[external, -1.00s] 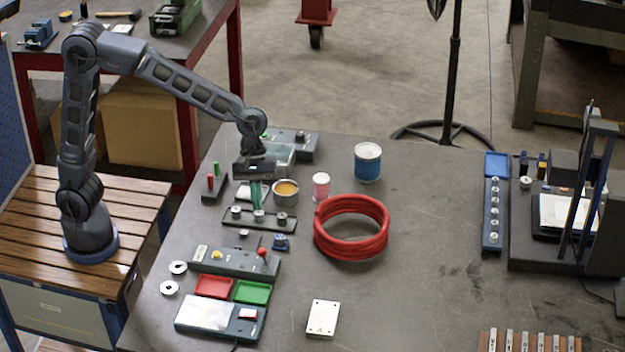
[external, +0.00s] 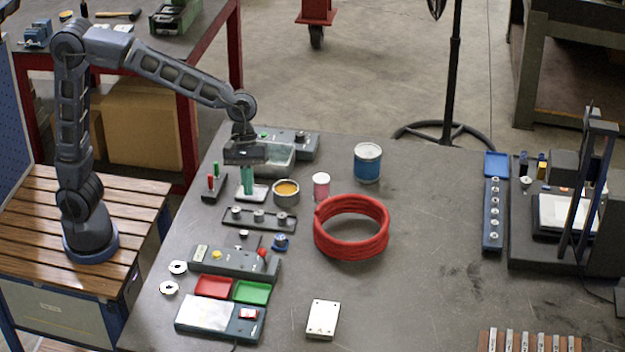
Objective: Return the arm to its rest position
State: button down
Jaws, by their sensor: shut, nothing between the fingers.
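My gripper (external: 247,182) hangs from the arm, pointing down over the back left part of the dark worktable (external: 430,270). Its green fingers are shut with nothing between them. The fingertips show just above or in front of a small pale plate (external: 253,193); I cannot tell whether they touch it. My arm (external: 165,75) rises from its base on the slatted wooden stand and reaches right to the gripper.
An orange-filled tin (external: 286,192) stands close right of the gripper, a rack with grey knobs (external: 258,219) in front. A pink-and-white jar (external: 321,186), a blue can (external: 367,163) and a red hose coil (external: 351,228) stand further right. The table's middle right is clear.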

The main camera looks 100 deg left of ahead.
jog(key=s+a+m+t+y, duration=0.1)
jog(key=s+a+m+y, duration=0.1)
jog(key=s+m, duration=0.7)
jog(key=s+a+m+t+y, duration=0.1)
jog(key=s+m, duration=0.8)
jog(key=s, duration=1.5)
jog(key=shift+s+a+r+m+t+y, duration=0.2)
jog(key=shift+a+m+t+y, duration=0.2)
jog(key=shift+a+y, duration=0.55)
jog(key=c, duration=2.2)
grip_release()
jog(key=shift+a, duration=0.15)
